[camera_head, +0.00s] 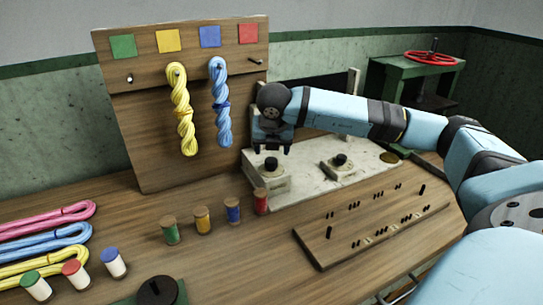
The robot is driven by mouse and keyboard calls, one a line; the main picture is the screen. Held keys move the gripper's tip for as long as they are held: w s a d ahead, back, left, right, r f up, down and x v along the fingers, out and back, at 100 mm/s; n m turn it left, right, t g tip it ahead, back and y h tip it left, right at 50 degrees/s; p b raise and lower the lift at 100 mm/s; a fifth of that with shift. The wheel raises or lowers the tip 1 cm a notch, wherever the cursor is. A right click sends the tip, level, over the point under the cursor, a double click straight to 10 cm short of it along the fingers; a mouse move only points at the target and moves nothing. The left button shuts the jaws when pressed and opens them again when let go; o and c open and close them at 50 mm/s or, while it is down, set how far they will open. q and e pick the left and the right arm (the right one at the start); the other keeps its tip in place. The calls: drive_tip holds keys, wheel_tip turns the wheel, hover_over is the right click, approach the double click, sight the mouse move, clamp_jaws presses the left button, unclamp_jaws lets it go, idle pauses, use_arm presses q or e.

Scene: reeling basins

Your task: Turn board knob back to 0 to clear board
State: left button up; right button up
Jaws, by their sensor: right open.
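My right gripper (272,147) points down, open, just above a black knob (271,164) on the left part of a pale stone block. I cannot tell whether the fingertips touch this knob. A second black knob (341,160) sits on the block's right part. A dark round dial (157,291) on a green base is at the bottom edge, partly cut off. I cannot tell which of these is the board knob, and no 0 mark is readable. A low wooden board (318,246) with several black pegs and small marks lies in front of the stone block. My left gripper is not in view.
An upright panel (130,100) carries colour squares, a yellow skein (181,115) and a blue skein (220,105). Several coloured spools stand in front, near the stone block (310,187). More skeins and spools lie at left.

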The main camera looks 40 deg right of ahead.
drive_tip(key=v, duration=0.7)
drive_tip(key=shift+r, duration=0.3)
drive_tip(key=shift+s, duration=0.1)
